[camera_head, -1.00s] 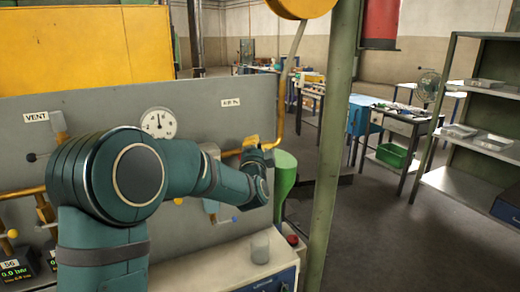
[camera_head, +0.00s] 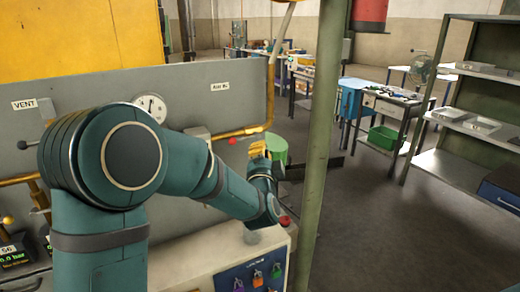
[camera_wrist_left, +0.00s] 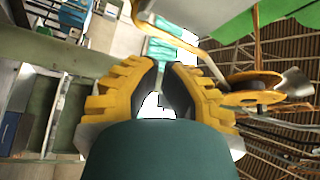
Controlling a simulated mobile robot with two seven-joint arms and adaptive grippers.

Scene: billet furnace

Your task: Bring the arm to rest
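My left arm comes in from the left in the head view, bent at its elbow, its forearm sloping down to the right in front of the grey panel (camera_head: 90,120). My left gripper (camera_head: 258,149) shows small at its end, with yellow fingers beside the green funnel-like part (camera_head: 276,147). In the left wrist view the gripper (camera_wrist_left: 161,68) has its yellow fingers and dark pads close together, with a narrow gap and nothing held between them. My right gripper is in neither view.
A gauge (camera_head: 151,107) sits on the panel. A red button (camera_head: 285,221) and several padlocks (camera_head: 257,278) are on the cabinet below the wrist. A green post (camera_head: 322,150) stands right of the gripper. Open floor (camera_head: 385,230) and a shelf rack (camera_head: 470,120) lie beyond.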

